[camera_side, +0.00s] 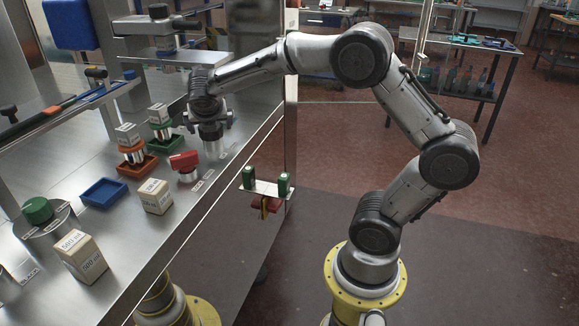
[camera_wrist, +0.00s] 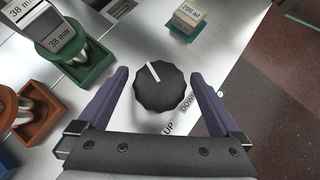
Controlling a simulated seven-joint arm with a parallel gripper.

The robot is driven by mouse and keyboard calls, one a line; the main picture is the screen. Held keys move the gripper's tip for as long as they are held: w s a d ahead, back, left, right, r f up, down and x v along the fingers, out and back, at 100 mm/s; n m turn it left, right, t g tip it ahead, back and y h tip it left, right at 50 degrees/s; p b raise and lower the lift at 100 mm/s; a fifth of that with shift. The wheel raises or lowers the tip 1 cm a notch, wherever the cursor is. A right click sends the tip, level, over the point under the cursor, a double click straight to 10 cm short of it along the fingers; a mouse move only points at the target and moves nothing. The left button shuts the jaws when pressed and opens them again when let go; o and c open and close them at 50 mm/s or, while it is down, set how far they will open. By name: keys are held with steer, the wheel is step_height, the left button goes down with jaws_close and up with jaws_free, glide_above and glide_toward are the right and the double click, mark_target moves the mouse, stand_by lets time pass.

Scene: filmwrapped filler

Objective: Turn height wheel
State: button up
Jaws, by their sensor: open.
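The height wheel is a black, scalloped knob (camera_wrist: 160,91) with a white pointer line, on the steel surface in the wrist view. The pointer tilts up and slightly left. The labels "UP" (camera_wrist: 168,128) and "DOWN" (camera_wrist: 187,103) lie beside it at the lower right. My gripper (camera_wrist: 165,80) is open, with one dark finger on each side of the knob and a visible gap to both. In the side view my gripper (camera_side: 210,140) points down over the bench, and the knob itself is not clearly visible there.
Green tray (camera_side: 165,143), orange tray (camera_side: 138,169) and blue tray (camera_side: 104,193) stand left of my gripper. A red knob (camera_side: 184,161) is close by in front. A cream block (camera_side: 155,196) and a "200 ml" block (camera_wrist: 188,18) sit on the bench. The bench edge is to the right.

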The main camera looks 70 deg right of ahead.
steer(key=n+t+y, duration=0.1)
steer(key=n+t, duration=0.1)
steer(key=n, duration=0.1)
steer(key=shift+y, duration=0.4)
steer(key=shift+s+a+r+n, duration=0.15)
steer(key=shift+r+n, duration=0.1)
steer(key=shift+n, duration=0.15)
steer(key=d+v, duration=0.1)
steer(key=v, duration=1.5)
steer(key=s+a+f+m+y, duration=0.2)
steer(key=s+a+f+m, duration=0.2)
steer(key=s+m, duration=0.4)
steer(key=s+a+f+m+g+y, duration=0.1)
steer(key=s+a+f+m+y, duration=0.2)
steer(key=s+m, duration=0.6)
steer(key=a+f+m, duration=0.1)
steer(key=a+m, duration=0.1)
steer(key=m, duration=0.5)
steer(key=shift+m, duration=0.4)
steer(key=shift+a, duration=0.1)
